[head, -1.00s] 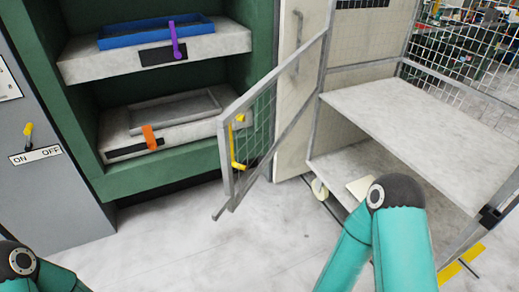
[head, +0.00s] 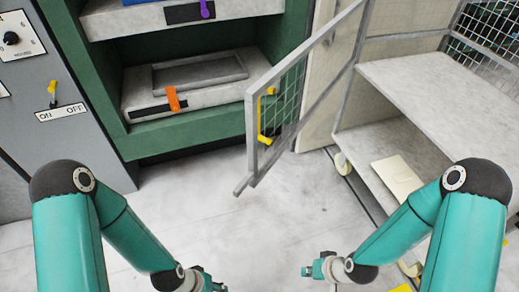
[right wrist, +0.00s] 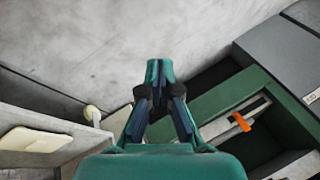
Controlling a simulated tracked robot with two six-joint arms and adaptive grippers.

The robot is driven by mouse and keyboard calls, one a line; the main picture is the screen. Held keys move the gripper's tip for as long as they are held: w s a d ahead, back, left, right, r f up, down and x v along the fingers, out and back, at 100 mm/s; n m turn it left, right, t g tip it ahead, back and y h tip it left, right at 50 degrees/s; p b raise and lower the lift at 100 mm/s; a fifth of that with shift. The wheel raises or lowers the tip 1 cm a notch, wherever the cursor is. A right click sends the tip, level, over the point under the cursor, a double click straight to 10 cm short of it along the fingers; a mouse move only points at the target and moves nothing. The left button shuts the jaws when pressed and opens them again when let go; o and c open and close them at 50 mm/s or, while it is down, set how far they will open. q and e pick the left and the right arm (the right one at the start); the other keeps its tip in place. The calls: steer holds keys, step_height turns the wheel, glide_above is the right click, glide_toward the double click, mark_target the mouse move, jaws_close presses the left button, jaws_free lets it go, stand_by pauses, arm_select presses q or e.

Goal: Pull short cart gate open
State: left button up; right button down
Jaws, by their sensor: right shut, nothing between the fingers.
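The short cart gate (head: 250,125) is a grey metal frame with wire mesh and a yellow handle (head: 262,138). In the head view it stands swung out at an angle from the cart (head: 432,85), in front of the green press. My right gripper (head: 308,271) is low in the head view, below and apart from the gate. It is shut and empty; its fingertips (right wrist: 160,72) meet in the right wrist view, where I cannot make out the gate. My left gripper (head: 217,287) is at the bottom edge, partly cut off, and its jaws are unclear.
The green press (head: 195,137) holds a lower shelf with an orange handle (head: 173,98) and an upper one with a purple handle (head: 207,9). A grey ON/OFF cabinet (head: 60,140) is at left. A pale board (head: 397,177) lies on the cart's lower shelf. Floor below the gate is clear.

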mark_target(256, 147)
steer(key=w+d+r+n+t+y+p, duration=0.1)
steer(key=w+r+n+t+y, duration=0.4)
steer(key=w+r, duration=0.85)
steer(key=s+a+r+n+t+y+p, duration=0.1)
steer(key=s+r+n+y, duration=0.2)
steer(key=r, duration=0.7)
steer(key=s+a+r+n+t+y+p, duration=0.1)
steer(key=r+n+y, duration=0.25)
steer(key=r, duration=0.65)
steer(key=shift+n+h, duration=0.35)
steer(key=p+x, duration=0.3)
steer(key=x, duration=0.9)
steer(key=shift+w+a, duration=0.15)
steer(key=shift+a, duration=0.05)
steer(key=shift+w+a+f+p, duration=0.1)
steer(key=shift+w+a+p, duration=0.3)
steer(key=shift+a, duration=0.1)
